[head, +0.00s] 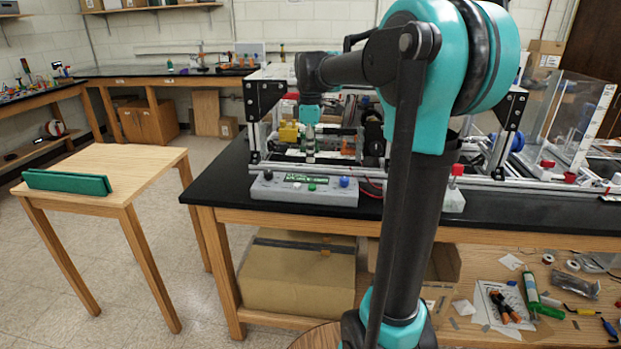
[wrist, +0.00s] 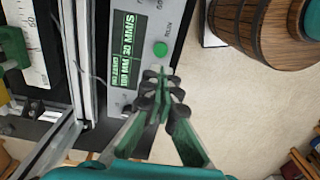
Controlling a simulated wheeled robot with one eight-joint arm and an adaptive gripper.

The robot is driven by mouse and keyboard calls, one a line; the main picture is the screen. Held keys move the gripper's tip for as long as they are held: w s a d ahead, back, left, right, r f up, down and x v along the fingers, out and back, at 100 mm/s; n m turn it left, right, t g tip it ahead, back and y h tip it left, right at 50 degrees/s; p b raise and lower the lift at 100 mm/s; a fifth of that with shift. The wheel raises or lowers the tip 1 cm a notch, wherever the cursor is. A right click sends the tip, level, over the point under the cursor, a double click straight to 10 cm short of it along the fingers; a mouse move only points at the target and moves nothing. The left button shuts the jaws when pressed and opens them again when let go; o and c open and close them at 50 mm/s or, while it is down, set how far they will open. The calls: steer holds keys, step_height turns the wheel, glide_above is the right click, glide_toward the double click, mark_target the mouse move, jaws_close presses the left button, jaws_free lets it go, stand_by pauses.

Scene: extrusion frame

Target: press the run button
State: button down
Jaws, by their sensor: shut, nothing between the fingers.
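The grey control box (head: 330,196) sits at the front edge of the black bench. It carries a lit display (head: 307,178), a green button (head: 312,187), a red button, a dark knob and a blue knob. In the wrist view the green run button (wrist: 160,48) shows clear beside the display (wrist: 123,50), with a small label near it. My gripper (head: 310,158) points down above the box, near the display. In the wrist view its fingertips (wrist: 164,78) are shut and empty, and appear just below the green button. I cannot tell their height above it.
The aluminium extrusion frame (head: 255,130) rises behind the box, and its rail also shows left of the box in the wrist view (wrist: 85,60). A wooden table (head: 130,165) with a green object (head: 67,182) stands at the left. Floor lies between table and bench.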

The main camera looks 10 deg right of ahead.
mark_target(311, 186)
step_height(311, 186, down, 8)
steer(key=shift+f, duration=0.1)
stand_by(0.4)
steer(key=shift+f, duration=0.45)
steer(key=shift+s+f, duration=0.25)
steer(key=shift+f, duration=0.1)
steer(key=shift+w+r, duration=0.2)
steer(key=shift+r, duration=0.3)
step_height(311, 186, up, 14)
steer(key=shift+f, duration=0.15)
